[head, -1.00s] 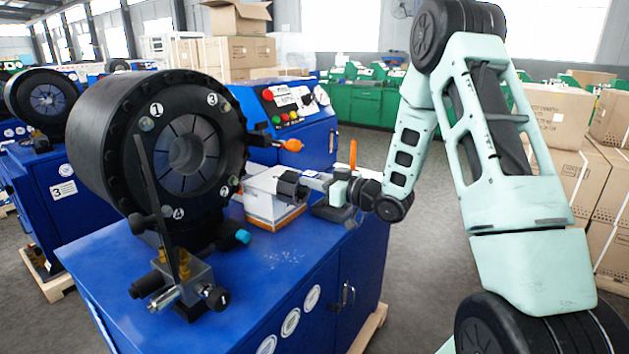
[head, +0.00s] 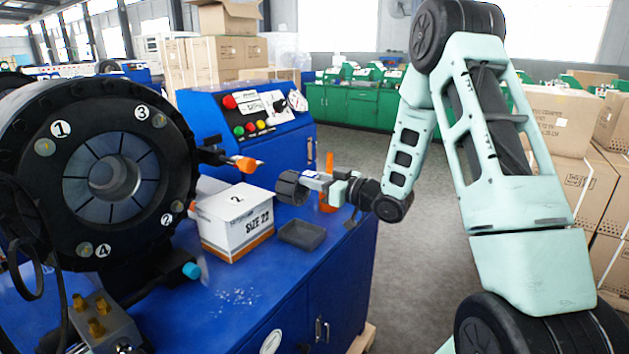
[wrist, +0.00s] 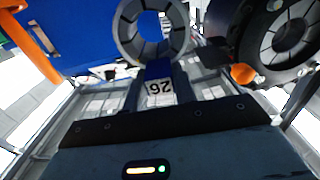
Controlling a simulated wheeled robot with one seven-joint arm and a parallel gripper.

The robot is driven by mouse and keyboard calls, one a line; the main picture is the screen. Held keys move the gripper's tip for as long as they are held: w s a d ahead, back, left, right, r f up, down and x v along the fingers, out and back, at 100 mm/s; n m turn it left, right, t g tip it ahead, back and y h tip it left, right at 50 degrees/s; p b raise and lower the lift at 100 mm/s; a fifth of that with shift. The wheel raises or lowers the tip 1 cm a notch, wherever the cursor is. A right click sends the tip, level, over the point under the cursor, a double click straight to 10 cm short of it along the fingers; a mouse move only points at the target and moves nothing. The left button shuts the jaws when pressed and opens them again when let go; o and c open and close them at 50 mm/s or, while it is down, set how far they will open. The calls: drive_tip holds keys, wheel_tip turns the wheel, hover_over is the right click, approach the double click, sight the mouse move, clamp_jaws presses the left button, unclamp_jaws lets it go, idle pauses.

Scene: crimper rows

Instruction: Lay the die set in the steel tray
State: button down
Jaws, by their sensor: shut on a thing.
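The die set (head: 290,187), a dark grey segmented ring, is gripped by my gripper (head: 318,183) above the blue machine top, at the right of the white box. In the wrist view the die set (wrist: 128,38) is at the top, held between the fingers of my gripper (wrist: 158,85), with a white number label between them. The steel tray (head: 302,236) is a small, shallow, dark grey tray on the blue top, in front of the box's right side. It looks empty and lies below the die set, apart from it. I cannot make out the tray in the wrist view.
The white box (head: 234,224) marked SIZE 22 stands left of the tray. The big black crimper head (head: 95,175) is at the left, with an orange-tipped knob (head: 246,165) reaching over the box. An upright orange part (head: 328,190) is by my gripper.

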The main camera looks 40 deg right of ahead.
drive_tip(key=shift+b, duration=0.3)
drive_tip(key=shift+f+b, duration=2.35)
drive_tip(key=shift+f, duration=0.4)
drive_tip(key=shift+f+b, duration=2.05)
drive_tip(key=shift+b, duration=0.05)
idle(0.8)
drive_tip(key=c, duration=1.2)
unclamp_jaws()
drive_tip(key=shift+o, duration=0.8)
drive_tip(key=shift+s+f, duration=0.1)
drive_tip(key=shift+f, duration=0.15)
drive_tip(key=b+v, duration=0.2)
drive_tip(key=v, duration=1.5)
drive_tip(key=shift+s+r, duration=0.15)
drive_tip(key=shift+r, duration=0.05)
drive_tip(key=shift+d, duration=0.1)
